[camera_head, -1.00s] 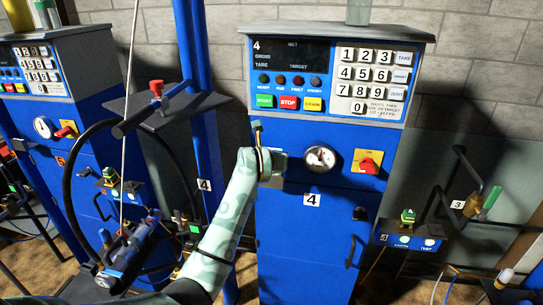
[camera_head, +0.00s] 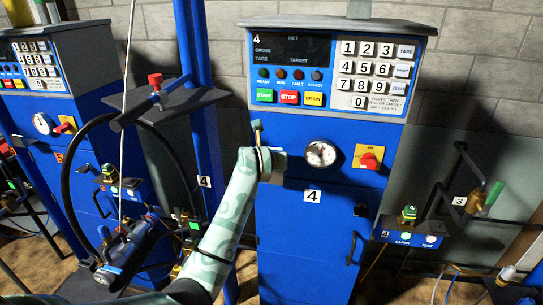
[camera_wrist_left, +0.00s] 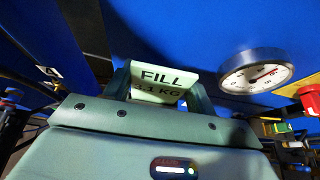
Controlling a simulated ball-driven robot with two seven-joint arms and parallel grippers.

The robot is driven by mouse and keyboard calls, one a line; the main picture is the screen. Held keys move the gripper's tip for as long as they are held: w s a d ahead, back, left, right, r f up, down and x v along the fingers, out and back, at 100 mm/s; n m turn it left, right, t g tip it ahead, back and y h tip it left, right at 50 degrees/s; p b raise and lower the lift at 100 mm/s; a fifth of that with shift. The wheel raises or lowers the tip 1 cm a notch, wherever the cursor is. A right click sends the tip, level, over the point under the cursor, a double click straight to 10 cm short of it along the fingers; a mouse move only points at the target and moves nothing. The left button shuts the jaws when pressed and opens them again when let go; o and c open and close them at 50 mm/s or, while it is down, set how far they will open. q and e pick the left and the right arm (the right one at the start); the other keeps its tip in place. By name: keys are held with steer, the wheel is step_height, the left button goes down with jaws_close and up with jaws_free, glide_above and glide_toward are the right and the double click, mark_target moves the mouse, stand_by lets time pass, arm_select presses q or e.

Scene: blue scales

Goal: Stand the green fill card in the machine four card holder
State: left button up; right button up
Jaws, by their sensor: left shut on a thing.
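The pale green fill card (camera_wrist_left: 160,82), printed "FILL" and a weight in kg, is between the fingers of my left gripper (camera_wrist_left: 160,88) in the left wrist view. In the head view my left gripper (camera_head: 268,160) is at the front of blue machine four (camera_head: 312,240), just left of its round gauge (camera_head: 321,153). The gripper is shut on the card. I cannot make out the card holder clearly; the gripper covers that part of the panel. Whether the card touches the holder cannot be told. My right gripper is not in view.
Right of the gauge is a red knob on a yellow plate (camera_head: 368,157). The keypad panel (camera_head: 377,75) is above.

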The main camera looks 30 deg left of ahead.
arm_select(q)
steer(key=shift+f, duration=0.3)
steer(key=o, duration=1)
steer(key=shift+o, duration=0.2)
steer(key=p+v, duration=0.2)
steer(key=v, duration=1.4)
steer(key=shift+s+d, duration=0.15)
